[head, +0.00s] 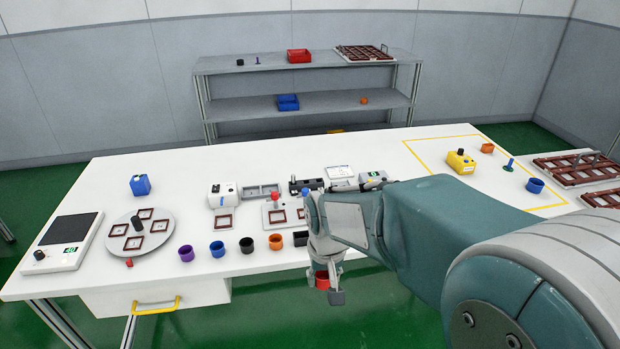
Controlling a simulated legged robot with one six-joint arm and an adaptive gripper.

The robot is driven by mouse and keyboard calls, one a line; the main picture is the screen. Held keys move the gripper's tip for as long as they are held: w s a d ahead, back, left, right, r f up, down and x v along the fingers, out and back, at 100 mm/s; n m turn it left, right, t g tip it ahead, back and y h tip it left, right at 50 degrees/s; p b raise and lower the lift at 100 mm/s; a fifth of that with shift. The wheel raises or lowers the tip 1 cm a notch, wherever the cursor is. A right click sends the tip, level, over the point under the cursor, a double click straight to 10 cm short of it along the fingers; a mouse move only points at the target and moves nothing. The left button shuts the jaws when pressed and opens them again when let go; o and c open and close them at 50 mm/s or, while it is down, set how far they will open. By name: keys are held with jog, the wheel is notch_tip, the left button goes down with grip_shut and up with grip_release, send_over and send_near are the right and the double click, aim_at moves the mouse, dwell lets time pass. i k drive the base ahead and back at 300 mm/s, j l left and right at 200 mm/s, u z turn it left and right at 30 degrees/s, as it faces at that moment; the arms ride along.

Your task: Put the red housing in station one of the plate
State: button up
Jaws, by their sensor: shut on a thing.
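The red housing (322,280) is a small red cup. My gripper (324,284) points down and is shut on it, just past the table's front edge in the picture. A round grey plate (122,224) lies at the table's left, with several brown-framed square stations and a dark knob at its middle. The frames look empty from here. A red mark (129,262) sits at the plate's front rim. I cannot read any station numbers. The held housing is far to the right of the plate and apart from it.
A row of cups stands along the front: purple (186,254), blue (217,249), black (246,245) and orange (275,241). A scale (64,243) is left of the plate. A white device (222,194) and a blue container (140,185) stand behind.

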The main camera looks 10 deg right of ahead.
aim_at(134, 243)
jog(key=i, duration=1.35)
